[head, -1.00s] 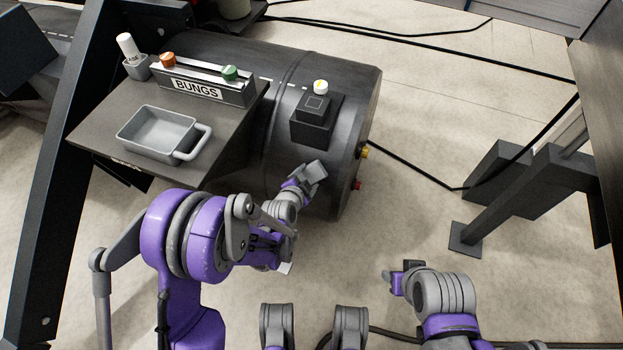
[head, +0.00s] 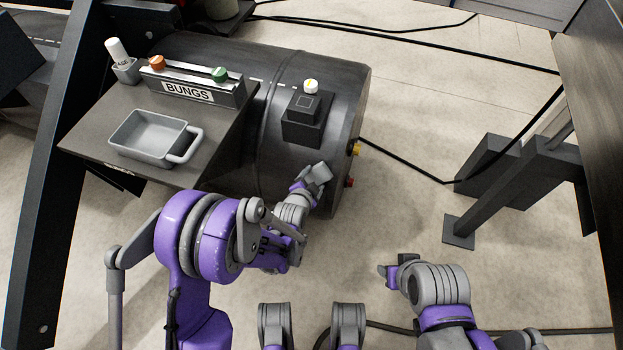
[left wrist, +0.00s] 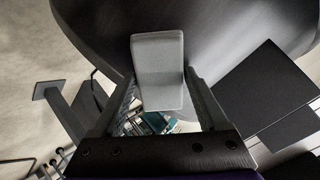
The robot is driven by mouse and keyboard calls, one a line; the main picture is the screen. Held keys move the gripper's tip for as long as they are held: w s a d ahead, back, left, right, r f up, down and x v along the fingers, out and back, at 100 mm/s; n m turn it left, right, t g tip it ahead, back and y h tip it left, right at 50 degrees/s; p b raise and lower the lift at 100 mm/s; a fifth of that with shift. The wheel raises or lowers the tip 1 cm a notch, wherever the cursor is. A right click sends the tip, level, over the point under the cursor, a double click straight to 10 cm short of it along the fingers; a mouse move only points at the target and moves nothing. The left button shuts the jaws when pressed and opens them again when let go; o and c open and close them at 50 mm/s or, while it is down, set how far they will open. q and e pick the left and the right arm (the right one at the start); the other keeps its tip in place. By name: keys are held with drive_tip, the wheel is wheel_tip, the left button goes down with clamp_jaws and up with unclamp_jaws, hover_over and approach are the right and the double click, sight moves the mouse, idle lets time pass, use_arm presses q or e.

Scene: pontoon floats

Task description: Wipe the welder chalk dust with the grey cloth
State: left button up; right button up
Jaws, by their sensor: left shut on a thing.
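A grey cloth, a folded pad (head: 318,174), is held in my left gripper (head: 308,183) at the near side of the dark drum (head: 330,130). In the left wrist view the cloth (left wrist: 158,65) sits between the two fingers, with the drum (left wrist: 225,30) behind it. I cannot tell whether the cloth touches the drum. A broken line of small white marks (head: 265,81) runs along the drum's top; I cannot tell whether this is the chalk dust. My right gripper (head: 388,272) is low at right centre, away from the drum; its jaw opening is unclear.
A dark shelf (head: 85,140) left of the drum bears a grey handled tray (head: 150,152), a BUNGS rack (head: 195,92) with orange and green knobs, and a white stick in a holder (head: 125,70). A black box (head: 303,128) sits on the drum. A dark stand (head: 505,205) is at right.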

use_arm(q)
drive_tip(key=shift+p+v, duration=0.5)
drive_tip(key=shift+v, duration=2.4)
drive_tip(key=shift+p+v, duration=0.3)
drive_tip(key=shift+v, duration=1.2)
